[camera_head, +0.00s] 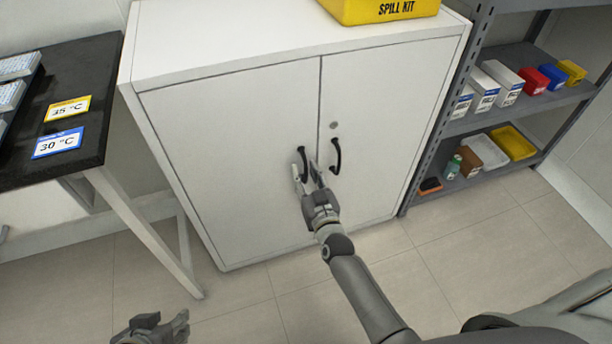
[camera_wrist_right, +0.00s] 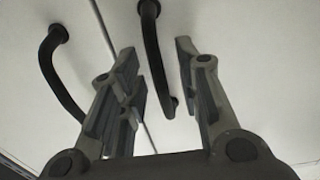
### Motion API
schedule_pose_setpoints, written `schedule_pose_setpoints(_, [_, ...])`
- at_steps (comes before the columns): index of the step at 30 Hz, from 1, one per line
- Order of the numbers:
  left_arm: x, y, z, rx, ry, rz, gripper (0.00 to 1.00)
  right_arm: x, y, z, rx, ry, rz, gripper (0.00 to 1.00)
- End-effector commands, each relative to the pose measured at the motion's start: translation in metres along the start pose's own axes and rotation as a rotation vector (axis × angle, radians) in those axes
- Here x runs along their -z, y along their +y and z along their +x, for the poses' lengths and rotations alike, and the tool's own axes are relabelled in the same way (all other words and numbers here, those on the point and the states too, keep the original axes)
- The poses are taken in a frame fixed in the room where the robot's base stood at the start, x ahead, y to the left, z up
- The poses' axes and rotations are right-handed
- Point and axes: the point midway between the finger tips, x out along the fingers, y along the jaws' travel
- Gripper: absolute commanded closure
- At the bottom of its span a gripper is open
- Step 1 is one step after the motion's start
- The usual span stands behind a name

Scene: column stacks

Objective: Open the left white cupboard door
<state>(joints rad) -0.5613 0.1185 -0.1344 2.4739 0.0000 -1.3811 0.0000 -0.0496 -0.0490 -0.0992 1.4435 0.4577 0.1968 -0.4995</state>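The white cupboard (camera_head: 230,130) has two doors, both shut, with a black bow handle on each near the middle seam. My right gripper (camera_head: 306,174) is at the left door's handle (camera_head: 303,155), in front of the door. In the right wrist view, its two fingers (camera_wrist_right: 162,88) are apart, with the free end of a black handle (camera_wrist_right: 153,45) between them. I see a gap on each side of that handle. The other handle (camera_wrist_right: 58,75) is outside the fingers, to the left. My left gripper (camera_head: 165,328) is low at the bottom left, away from the cupboard; its finger opening is unclear.
A black-topped table (camera_head: 80,90) with temperature labels stands left of the cupboard. A grey shelf rack (camera_head: 520,110) with boxes and bins stands to the right. A yellow spill kit (camera_head: 375,10) sits on the cupboard. The tiled floor (camera_head: 250,305) before the cupboard is clear.

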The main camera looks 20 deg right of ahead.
Motion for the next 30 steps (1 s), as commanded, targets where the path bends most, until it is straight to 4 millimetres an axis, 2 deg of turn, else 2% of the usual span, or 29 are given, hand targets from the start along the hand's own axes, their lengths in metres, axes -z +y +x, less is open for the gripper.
schedule_pose_setpoints(7, [0.0011,0.0002,0.0001,0.0,0.005,0.0,0.6,0.0,-0.0001,0.0004,0.0,0.0,0.0,0.69])
schedule_pose_setpoints(12, [0.0011,0.0002,0.0,0.0,0.004,0.0,0.6,-0.0001,-0.0001,0.0003,0.0,0.0,0.0,0.9])
schedule_pose_setpoints(15, [0.0011,0.0001,0.0,0.0,0.004,0.0,0.6,-0.0001,-0.0001,0.0003,0.0,0.0,0.0,1.0])
schedule_pose_setpoints(26, [0.0009,0.0,-0.0005,0.0,0.002,0.0,0.6,0.0,0.0001,-0.0002,-0.001,-0.001,0.0,1.0])
schedule_pose_setpoints(30, [-0.0054,-0.0005,-0.0025,0.001,-0.029,-0.001,0.6,0.0005,0.0006,-0.0029,-0.008,-0.001,0.001,1.0])
